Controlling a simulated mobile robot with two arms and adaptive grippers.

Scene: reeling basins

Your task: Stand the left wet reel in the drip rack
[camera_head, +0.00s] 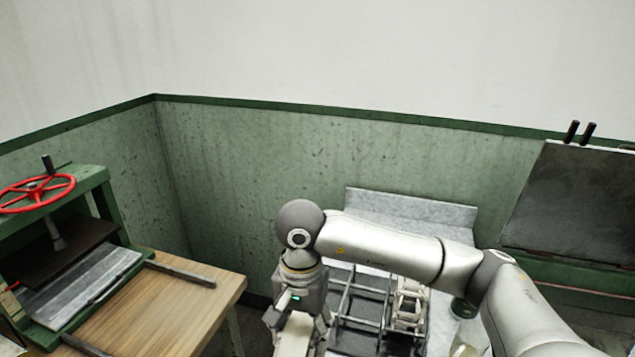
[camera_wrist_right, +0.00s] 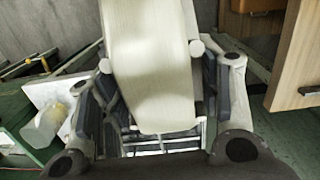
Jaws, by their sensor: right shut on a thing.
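My right gripper (camera_head: 297,322) is shut on a pale cream reel (camera_head: 292,342), seen at the bottom of the head view. In the right wrist view the reel's broad cream face (camera_wrist_right: 150,75) fills the middle between the fingers (camera_wrist_right: 152,100). The drip rack (camera_head: 345,305), a grey metal frame with bars, stands just right of the gripper in the head view. Another light, openwork reel (camera_head: 408,303) stands in the rack's right part. The held reel's lower end is cut off in the head view. My left gripper is not in view.
A green press with a red handwheel (camera_head: 38,192) stands on a wooden table (camera_head: 170,300) at the left. A clear bottle (camera_head: 468,338) stands right of the rack, partly behind my arm. A dark slanted panel (camera_head: 575,205) is at the right. Walls close the back.

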